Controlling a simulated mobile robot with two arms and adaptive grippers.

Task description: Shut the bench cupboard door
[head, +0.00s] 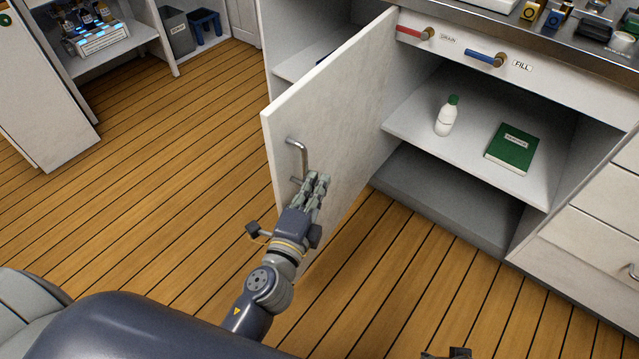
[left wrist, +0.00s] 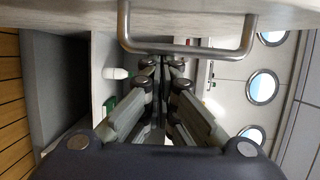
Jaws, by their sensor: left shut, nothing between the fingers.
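The cupboard door (head: 335,115) is a pale panel standing wide open from the bench cupboard. Its metal handle (head: 300,160) is on the face turned to the left; the handle (left wrist: 190,50) also crosses the top of the left wrist view. My left gripper (head: 318,180) is shut and empty, beside the door near the lower end of the handle. Its fingertips (left wrist: 162,64) show close together just below the handle bar in the left wrist view. I cannot tell whether they touch the handle or door.
Inside the open cupboard, a white bottle with green cap (head: 446,117) and a green book (head: 512,148) sit on the shelf (head: 470,155). Red (head: 412,32) and blue (head: 484,57) valve levers stick out above. The wooden floor (head: 180,180) left of the door is clear.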

